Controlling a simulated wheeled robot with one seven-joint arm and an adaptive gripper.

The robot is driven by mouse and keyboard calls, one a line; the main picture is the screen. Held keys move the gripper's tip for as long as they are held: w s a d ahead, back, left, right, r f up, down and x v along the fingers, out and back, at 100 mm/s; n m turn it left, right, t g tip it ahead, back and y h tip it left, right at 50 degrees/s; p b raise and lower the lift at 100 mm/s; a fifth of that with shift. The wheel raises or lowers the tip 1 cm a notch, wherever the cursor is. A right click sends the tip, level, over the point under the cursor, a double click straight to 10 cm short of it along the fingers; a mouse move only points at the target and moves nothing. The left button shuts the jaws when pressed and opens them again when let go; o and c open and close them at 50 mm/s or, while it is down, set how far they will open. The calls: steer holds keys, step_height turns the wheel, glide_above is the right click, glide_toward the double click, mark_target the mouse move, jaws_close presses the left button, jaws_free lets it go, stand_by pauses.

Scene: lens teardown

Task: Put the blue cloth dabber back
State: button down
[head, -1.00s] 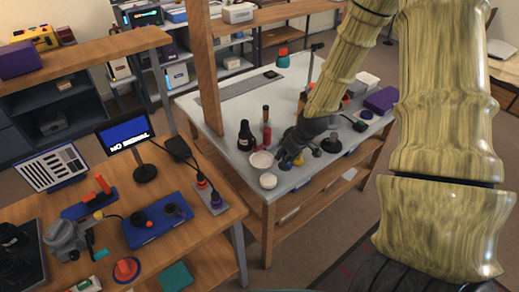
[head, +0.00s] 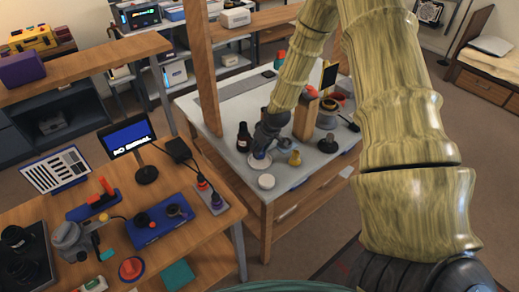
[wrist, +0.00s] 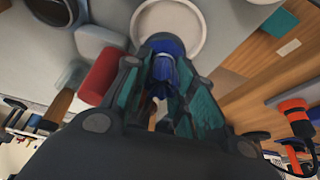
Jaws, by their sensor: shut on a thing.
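My gripper (head: 263,146) is over the left front part of the grey-topped table. In the wrist view my gripper (wrist: 158,72) is shut on the blue cloth dabber (wrist: 163,47), whose blue body shows between the teal-padded fingers. A round white dish (head: 259,166) lies under the gripper, and the dish also shows in the wrist view (wrist: 199,22) behind the dabber's tip. I cannot tell whether the dabber touches the dish. The dabber's lower end is partly hidden by the fingers.
A white round lid or puck (head: 266,182) lies in front of the dish. A dark bottle (head: 243,137) stands left of the gripper and a yellow-topped item (head: 294,158) right. A red cylinder (wrist: 104,75) is close beside the fingers. A wooden post (head: 207,70) rises behind.

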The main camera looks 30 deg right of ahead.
steer(key=shift+s+f, duration=0.2)
steer(key=shift+f, duration=0.65)
steer(key=shift+s+f, duration=0.2)
steer(key=shift+f, duration=0.1)
steer(key=c, duration=1.5)
jaws_free()
steer(key=shift+f, duration=0.1)
steer(key=o, duration=0.3)
steer(key=shift+w+f, duration=0.1)
steer(key=shift+f, duration=0.05)
steer(key=shift+w+f, duration=0.15)
steer(key=shift+w, duration=0.25)
steer(key=shift+s+r, duration=0.25)
steer(key=shift+r, duration=0.35)
steer(key=shift+v, duration=0.8)
steer(key=shift+b+v, duration=1.5)
steer(key=shift+v, duration=3.45)
